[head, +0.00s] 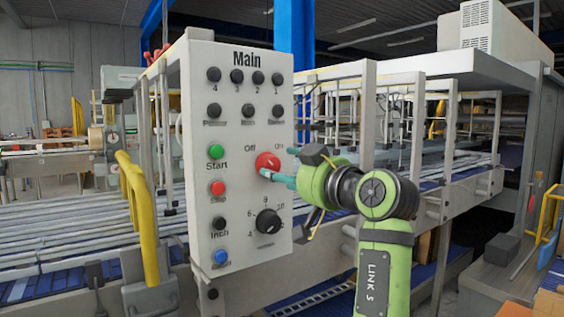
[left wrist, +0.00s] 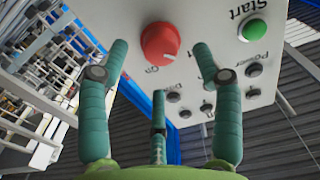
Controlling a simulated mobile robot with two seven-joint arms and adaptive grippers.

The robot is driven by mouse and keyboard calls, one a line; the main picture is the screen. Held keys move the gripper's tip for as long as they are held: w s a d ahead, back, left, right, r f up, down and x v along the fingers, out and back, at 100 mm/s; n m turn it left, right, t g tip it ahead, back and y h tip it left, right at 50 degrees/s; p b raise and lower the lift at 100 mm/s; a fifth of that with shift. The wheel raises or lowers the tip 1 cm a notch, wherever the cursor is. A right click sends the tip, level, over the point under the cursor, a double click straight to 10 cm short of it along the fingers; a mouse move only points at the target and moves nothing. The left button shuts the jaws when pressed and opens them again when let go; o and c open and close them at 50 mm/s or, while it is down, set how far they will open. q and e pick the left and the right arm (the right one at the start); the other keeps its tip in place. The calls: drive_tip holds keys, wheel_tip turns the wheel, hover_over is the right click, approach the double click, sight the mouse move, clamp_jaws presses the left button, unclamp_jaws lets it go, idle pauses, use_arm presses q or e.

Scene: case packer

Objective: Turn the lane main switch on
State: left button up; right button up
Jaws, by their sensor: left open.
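The main switch is a round red knob (head: 267,161) on the grey control panel (head: 230,130) headed "Main". The label "Off" is at its upper left and "On" at its upper right. I cannot tell which way the knob points. My left gripper (head: 279,162) is open, with its teal fingers right at the knob. In the left wrist view the red knob (left wrist: 160,43) shows between the spread fingertips of my left gripper (left wrist: 160,62). The fingers stand apart around it; I cannot tell whether any touches. My right gripper is not in view.
A green Start button (head: 216,152) and a red button (head: 218,188) are left of the knob. A black rotary dial (head: 268,221) is below it. Several black buttons are above. A yellow rail (head: 143,215) stands left of the panel. A conveyor lane runs behind.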

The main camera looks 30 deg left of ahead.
sight(274, 168)
use_arm(q)
drive_tip(key=p+x, duration=0.1)
drive_tip(key=x, duration=0.3)
drive_tip(key=shift+a, duration=0.2)
drive_tip(key=shift+w, duration=0.1)
drive_tip(key=c, duration=1.2)
drive_tip(key=shift+o, duration=0.2)
